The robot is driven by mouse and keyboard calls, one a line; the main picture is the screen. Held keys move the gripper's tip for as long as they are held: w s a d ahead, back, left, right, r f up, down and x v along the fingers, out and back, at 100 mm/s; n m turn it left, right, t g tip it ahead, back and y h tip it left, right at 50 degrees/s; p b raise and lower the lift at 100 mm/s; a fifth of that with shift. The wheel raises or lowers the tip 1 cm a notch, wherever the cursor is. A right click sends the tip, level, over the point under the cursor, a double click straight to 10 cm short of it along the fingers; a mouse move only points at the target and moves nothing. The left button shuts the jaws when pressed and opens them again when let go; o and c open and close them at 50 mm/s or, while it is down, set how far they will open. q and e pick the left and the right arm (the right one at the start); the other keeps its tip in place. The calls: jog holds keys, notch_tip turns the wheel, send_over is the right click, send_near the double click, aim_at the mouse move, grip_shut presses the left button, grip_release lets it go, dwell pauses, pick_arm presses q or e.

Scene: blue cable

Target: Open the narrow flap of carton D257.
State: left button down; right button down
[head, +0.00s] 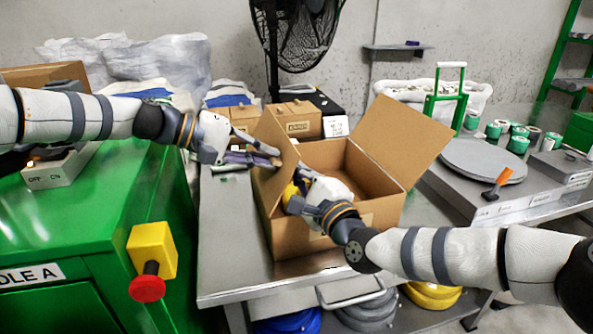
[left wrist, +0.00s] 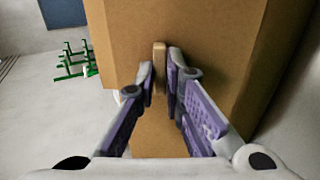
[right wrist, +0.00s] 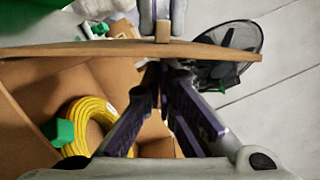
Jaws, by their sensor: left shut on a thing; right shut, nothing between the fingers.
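The open brown carton (head: 345,225) stands on the grey table; I cannot read a D257 label on it. Its left flap (head: 272,150) stands up and its large right flap (head: 402,138) leans outward. My left gripper (head: 272,157) is at the left flap from outside, shut on a small tan tab (left wrist: 159,58) against the flap's cardboard. The flap's edge (right wrist: 225,50) crosses the right wrist view. My right gripper (right wrist: 163,68) is shut and empty on the carton's inner side, close to that flap. A yellow cable coil (right wrist: 88,120) lies inside, partly hidden.
A green cabinet (head: 100,215) with a yellow-red stop button (head: 150,265) stands left. Small cartons (head: 295,118) and a black fan (head: 298,30) are behind. A grey round plate (head: 480,160) is right. Coils (head: 432,296) lie under the table.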

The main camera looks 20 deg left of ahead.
pick_arm(q)
jog(key=shift+s+f, duration=0.1)
jog(key=shift+f, duration=0.15)
pick_arm(e)
jog(key=shift+s+a+r+n, duration=0.35)
jog(key=shift+s+a, duration=0.2)
jog(key=shift+a, duration=0.15)
pick_arm(q)
jog(key=c, duration=1.7)
grip_release()
jog(key=shift+r, duration=0.1)
